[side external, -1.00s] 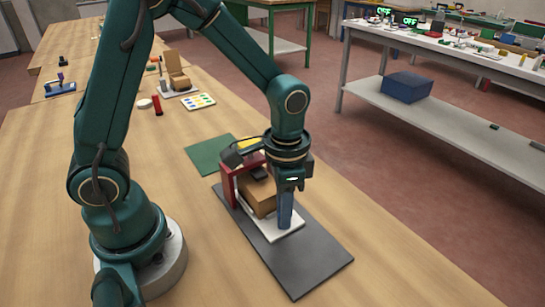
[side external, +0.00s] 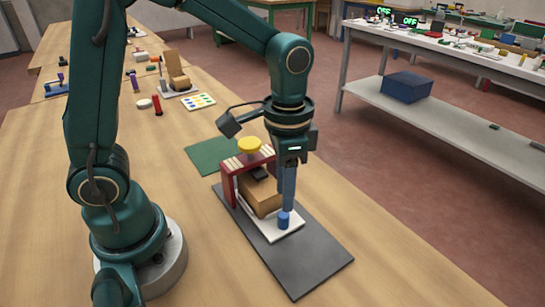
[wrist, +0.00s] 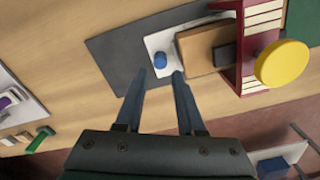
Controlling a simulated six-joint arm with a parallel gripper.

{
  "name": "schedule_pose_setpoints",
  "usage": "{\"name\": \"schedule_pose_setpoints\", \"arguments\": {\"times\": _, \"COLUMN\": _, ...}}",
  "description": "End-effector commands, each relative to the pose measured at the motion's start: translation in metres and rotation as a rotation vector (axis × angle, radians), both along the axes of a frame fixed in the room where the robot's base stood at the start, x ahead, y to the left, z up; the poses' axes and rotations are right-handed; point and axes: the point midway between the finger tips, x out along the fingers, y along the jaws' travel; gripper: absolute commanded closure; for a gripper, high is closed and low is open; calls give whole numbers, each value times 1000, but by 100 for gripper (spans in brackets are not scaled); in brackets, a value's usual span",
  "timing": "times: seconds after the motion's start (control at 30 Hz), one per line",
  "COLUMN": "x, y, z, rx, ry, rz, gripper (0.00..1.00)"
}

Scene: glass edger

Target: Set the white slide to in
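The white slide (side external: 268,228) is a flat plate on a dark grey base (side external: 308,262), with a blue knob (side external: 283,219) near its front end. A tan wooden block (side external: 262,196) sits on the slide, partly under a red frame (side external: 228,184) topped by a yellow knob (side external: 249,145). The wrist view also shows the white slide (wrist: 157,42) and blue knob (wrist: 160,60) beside the block. My gripper (side external: 288,206) points down just above the blue knob. The slide's far end is hidden under the frame.
A green mat (side external: 212,154) lies behind the red frame. A tray of coloured dots (side external: 198,101), a red cylinder (side external: 157,106) and other small items stand further back on the wooden table. The table is clear right of the grey base.

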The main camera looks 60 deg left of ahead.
Motion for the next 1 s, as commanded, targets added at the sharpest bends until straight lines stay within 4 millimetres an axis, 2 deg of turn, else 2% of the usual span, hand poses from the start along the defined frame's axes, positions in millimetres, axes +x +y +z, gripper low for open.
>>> {"name": "schedule_pose_setpoints", "arguments": {"times": 0.17, "x": 0, "y": 0, "z": 0, "rx": 0, "ry": 0, "rz": 0, "gripper": 62}}
{"name": "schedule_pose_setpoints", "arguments": {"times": 0.2, "x": 0, "y": 0, "z": 0, "rx": 0, "ry": 0, "rz": 1, "gripper": 47}}
{"name": "schedule_pose_setpoints", "arguments": {"times": 0.37, "x": 0, "y": 0, "z": 0, "rx": 0, "ry": 0, "rz": 87, "gripper": 45}}
{"name": "schedule_pose_setpoints", "arguments": {"times": 0.47, "x": 1, "y": 0, "z": 0, "rx": -1, "ry": -2, "rz": 245, "gripper": 45}}
{"name": "schedule_pose_setpoints", "arguments": {"times": 0.8, "x": 1, "y": 0, "z": -3, "rx": -5, "ry": -3, "rz": 983, "gripper": 45}}
{"name": "schedule_pose_setpoints", "arguments": {"times": 1.0, "x": 0, "y": 0, "z": -5, "rx": -5, "ry": -1, "rz": 1356, "gripper": 45}}
